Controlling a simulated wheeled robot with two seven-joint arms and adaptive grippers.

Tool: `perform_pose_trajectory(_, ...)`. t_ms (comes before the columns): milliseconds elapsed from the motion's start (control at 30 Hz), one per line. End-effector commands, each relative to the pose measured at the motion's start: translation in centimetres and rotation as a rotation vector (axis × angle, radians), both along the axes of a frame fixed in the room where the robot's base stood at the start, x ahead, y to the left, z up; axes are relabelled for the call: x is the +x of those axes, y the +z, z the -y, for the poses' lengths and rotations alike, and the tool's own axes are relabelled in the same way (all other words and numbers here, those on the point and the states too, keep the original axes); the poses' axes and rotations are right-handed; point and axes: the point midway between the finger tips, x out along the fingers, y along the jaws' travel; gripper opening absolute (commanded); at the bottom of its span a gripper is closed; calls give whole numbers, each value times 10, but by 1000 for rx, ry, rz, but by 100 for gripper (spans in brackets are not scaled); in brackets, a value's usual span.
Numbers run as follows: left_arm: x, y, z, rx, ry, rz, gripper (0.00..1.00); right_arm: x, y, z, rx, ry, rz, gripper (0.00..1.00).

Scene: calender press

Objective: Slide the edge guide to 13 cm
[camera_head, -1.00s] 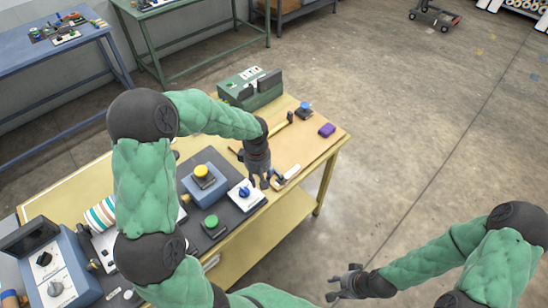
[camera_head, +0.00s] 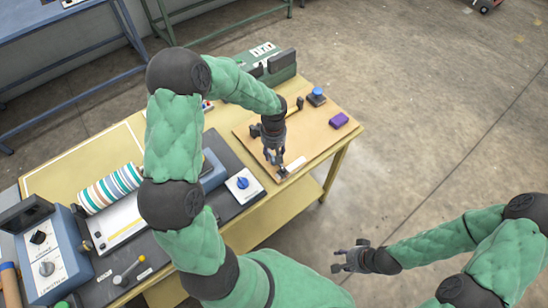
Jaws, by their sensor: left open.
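A small pale piece with a dark end (camera_head: 291,167) lies at the near edge of the tan board (camera_head: 322,142). It may be the edge guide, but I cannot tell, and no scale is readable. My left gripper (camera_head: 275,161) points down over the board, just left of this piece. It is open, and its fingers partly cover the piece's left end; I cannot tell if they touch. My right gripper (camera_head: 338,260) is open and empty, out over the floor in front of the table.
A white card with a blue knob (camera_head: 243,184) lies left of the board. A purple block (camera_head: 339,120) and a yellow-handled tool (camera_head: 295,108) lie on the board. A striped roll (camera_head: 108,189) and blue machine (camera_head: 50,258) stand left. My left arm hides the table's middle.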

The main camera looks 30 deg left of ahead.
Motion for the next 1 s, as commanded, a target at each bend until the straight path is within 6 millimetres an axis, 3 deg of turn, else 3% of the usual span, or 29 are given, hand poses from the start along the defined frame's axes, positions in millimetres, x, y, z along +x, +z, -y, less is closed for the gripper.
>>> perform_pose_trajectory(100,0,-20,0,-1,0,-1,41,0,-4,0,0,0,0,40)
perform_pose_trajectory(300,0,-37,0,0,0,0,41,0,-7,0,0,0,0,40)
perform_pose_trajectory(667,0,-41,0,-1,1,2,41,0,-7,0,0,0,0,40)
perform_pose_trajectory(800,0,-41,0,-1,0,2,4,0,-7,0,0,0,0,40)
perform_pose_trajectory(833,0,-41,0,-1,0,2,0,0,-7,0,0,0,0,40)
perform_pose_trajectory(1000,0,-41,0,0,1,0,0,0,-7,0,0,0,0,40)
